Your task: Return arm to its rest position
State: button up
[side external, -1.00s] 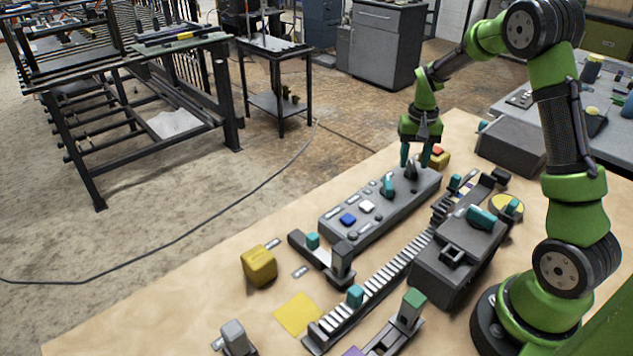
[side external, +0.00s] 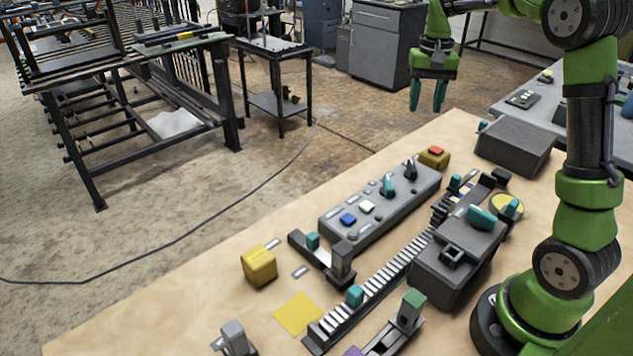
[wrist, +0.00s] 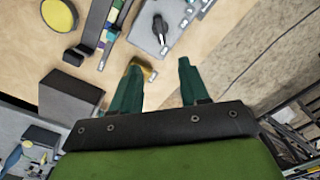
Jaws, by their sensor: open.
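My gripper (side external: 429,96) hangs in the air above the far edge of the table, pointing down, with teal fingers apart and nothing between them. In the wrist view its two teal fingers (wrist: 158,88) are spread above the table edge. Below it stands the grey control panel (side external: 345,226) with a blue button (side external: 348,219), a white button (side external: 367,207), a teal knob (side external: 388,186) and a dark knob (side external: 410,170). The gripper is clear of the panel. In the wrist view the dark knob (wrist: 160,27) shows beyond the fingers.
A yellow block with a red top (side external: 434,157) sits beyond the panel. A dark grey box (side external: 516,147) stands at the back right. A toothed rack (side external: 385,280), a grey housing (side external: 457,262) and a yellow cube (side external: 259,266) occupy the table. The air around my gripper is free.

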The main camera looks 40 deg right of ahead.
jog(key=s+a+r+n+t+y, duration=0.1)
jog(key=s+a+n+t, duration=0.1)
jog(key=s+a, duration=0.5)
jog(key=s+a+n+t+y, duration=0.1)
jog(key=s+a+n+t, duration=0.2)
jog(key=a, duration=1.2)
jog(key=s+t, duration=0.2)
jog(key=s, duration=0.2)
jog(key=shift+s+a+r, duration=0.25)
jog(key=shift+s+r, duration=0.05)
jog(key=shift+r, duration=0.1)
